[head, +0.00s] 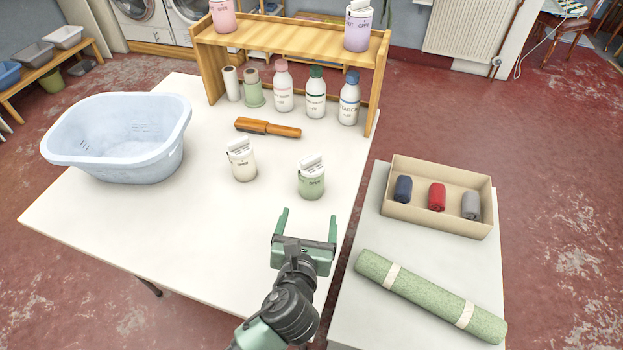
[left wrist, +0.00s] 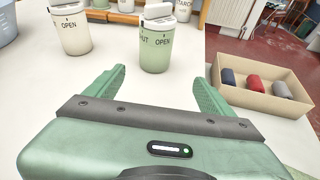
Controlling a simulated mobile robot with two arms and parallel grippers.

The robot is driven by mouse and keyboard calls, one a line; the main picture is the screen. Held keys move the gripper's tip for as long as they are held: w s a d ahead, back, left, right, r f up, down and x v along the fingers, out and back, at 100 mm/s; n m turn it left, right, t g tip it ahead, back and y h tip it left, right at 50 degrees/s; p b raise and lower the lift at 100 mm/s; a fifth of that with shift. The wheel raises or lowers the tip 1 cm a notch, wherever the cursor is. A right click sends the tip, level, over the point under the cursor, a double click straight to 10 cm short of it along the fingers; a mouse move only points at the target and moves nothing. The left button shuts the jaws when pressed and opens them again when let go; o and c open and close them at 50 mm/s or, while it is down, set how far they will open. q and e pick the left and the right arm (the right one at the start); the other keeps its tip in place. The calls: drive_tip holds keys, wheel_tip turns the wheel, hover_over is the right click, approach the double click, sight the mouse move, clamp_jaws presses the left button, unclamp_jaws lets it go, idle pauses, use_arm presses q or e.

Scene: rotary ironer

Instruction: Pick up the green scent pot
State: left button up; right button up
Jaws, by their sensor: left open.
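The green scent pot (head: 311,180) stands upright on the white table, with a white flip lid on top. It also shows in the left wrist view (left wrist: 156,48), ahead of the fingers and between their lines. My left gripper (head: 308,220) is open and empty, a short way on the near side of the pot and apart from it. Its two green fingers point towards the pot; they also show in the left wrist view (left wrist: 160,82). A cream scent pot (head: 242,162) stands to the left of the green one. My right gripper is not in view.
A wooden brush (head: 268,128) lies behind the pots. Several bottles (head: 316,95) stand under a wooden shelf (head: 290,42) at the back. A pale blue basket (head: 120,150) is on the left. A box (head: 440,218) of rolled cloths and a green roll (head: 430,297) lie on the right table.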

sight(311, 159)
use_arm(q)
drive_tip(key=shift+n+y, duration=0.4)
drive_tip(key=shift+n, duration=0.3)
drive_tip(key=w, duration=0.4)
drive_tip(key=shift+a+r, duration=0.2)
drive_tip(key=shift+r, duration=0.2)
drive_tip(key=x, duration=0.5)
drive_tip(key=shift+f, duration=0.2)
drive_tip(key=shift+f+x, duration=0.15)
drive_tip(key=shift+x, duration=1.35)
drive_tip(key=shift+f+x, duration=0.2)
drive_tip(key=shift+x, duration=1.3)
drive_tip(key=shift+s+d, duration=0.15)
drive_tip(key=shift+s, duration=0.05)
drive_tip(key=shift+c, duration=0.2)
drive_tip(key=c, duration=1.4)
wheel_tip(311, 159, up, 10)
drive_tip(key=shift+r, duration=0.1)
